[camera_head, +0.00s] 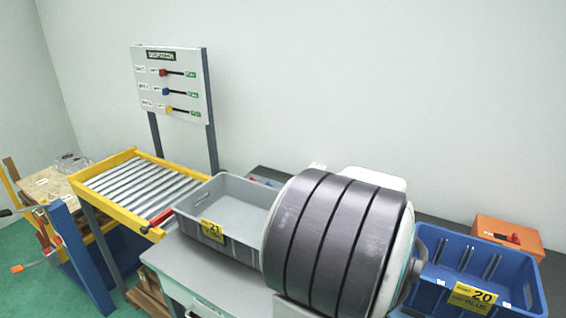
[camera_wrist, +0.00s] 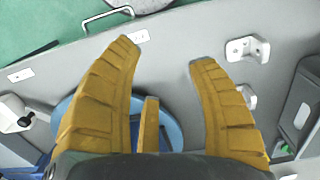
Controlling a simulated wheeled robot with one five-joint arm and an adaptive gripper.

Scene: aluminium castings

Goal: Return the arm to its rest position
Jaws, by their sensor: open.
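My gripper (camera_wrist: 165,52) shows in the wrist view with its two yellow ribbed fingers spread apart. Nothing is held between them. Below the fingers are a grey surface (camera_wrist: 185,30) and a blue round part (camera_wrist: 172,130), partly hidden by the left finger. In the head view, a large dark ribbed cylindrical part of my arm (camera_head: 335,235) stands close in front of the camera. My gripper does not show in that view.
A grey crate (camera_head: 185,212) labelled 21 sits left of my arm, a blue crate (camera_head: 527,268) labelled 20 right of it. A roller conveyor (camera_head: 145,188), a board with sliders (camera_head: 140,60) and an orange box (camera_head: 510,227) stand around. White brackets (camera_wrist: 246,50) show in the wrist view.

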